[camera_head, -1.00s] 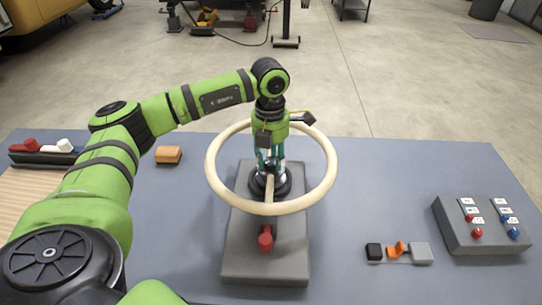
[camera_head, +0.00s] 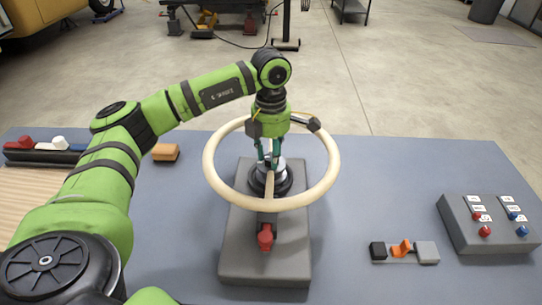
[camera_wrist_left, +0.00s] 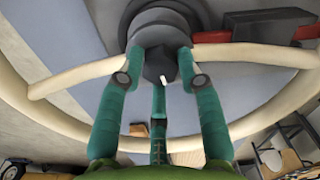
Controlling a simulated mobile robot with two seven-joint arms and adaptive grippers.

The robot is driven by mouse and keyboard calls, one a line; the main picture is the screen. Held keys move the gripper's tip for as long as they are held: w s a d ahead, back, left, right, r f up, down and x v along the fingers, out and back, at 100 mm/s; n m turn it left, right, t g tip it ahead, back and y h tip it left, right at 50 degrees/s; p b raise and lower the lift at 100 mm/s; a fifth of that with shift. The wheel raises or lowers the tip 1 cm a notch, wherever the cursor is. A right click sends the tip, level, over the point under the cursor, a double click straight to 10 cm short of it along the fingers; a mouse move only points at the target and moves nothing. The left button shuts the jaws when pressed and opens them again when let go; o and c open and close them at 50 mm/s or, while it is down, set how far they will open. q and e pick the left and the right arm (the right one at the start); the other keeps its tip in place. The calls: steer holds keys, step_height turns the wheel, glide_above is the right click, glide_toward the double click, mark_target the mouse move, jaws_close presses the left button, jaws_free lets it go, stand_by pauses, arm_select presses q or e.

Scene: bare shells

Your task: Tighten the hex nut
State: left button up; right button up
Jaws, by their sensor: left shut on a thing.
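The dark grey hex nut (camera_wrist_left: 158,64), with a white mark on it, shows in the left wrist view between the fingers. It sits at the hub of a cream handwheel (camera_head: 222,197) on a grey base block (camera_head: 265,262). My left gripper (camera_head: 270,163) points down over the hub, inside the wheel ring. Its teal fingers also show in the left wrist view (camera_wrist_left: 160,82), closed around the nut. In the head view the fingers mostly hide the nut. My right gripper is in neither view.
To the right are a small switch strip (camera_head: 402,252) and a grey button box (camera_head: 485,225). An orange block (camera_head: 165,152) lies to the left. The blue-grey tabletop between them is clear.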

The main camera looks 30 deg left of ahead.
arm_select(q)
steer(key=shift+m+b, duration=0.35)
steer(key=shift+m, duration=0.65)
steer(key=o, duration=1.1)
steer(key=shift+o, duration=0.2)
step_height(320, 180, up, 12)
steer(key=shift+w, duration=0.1)
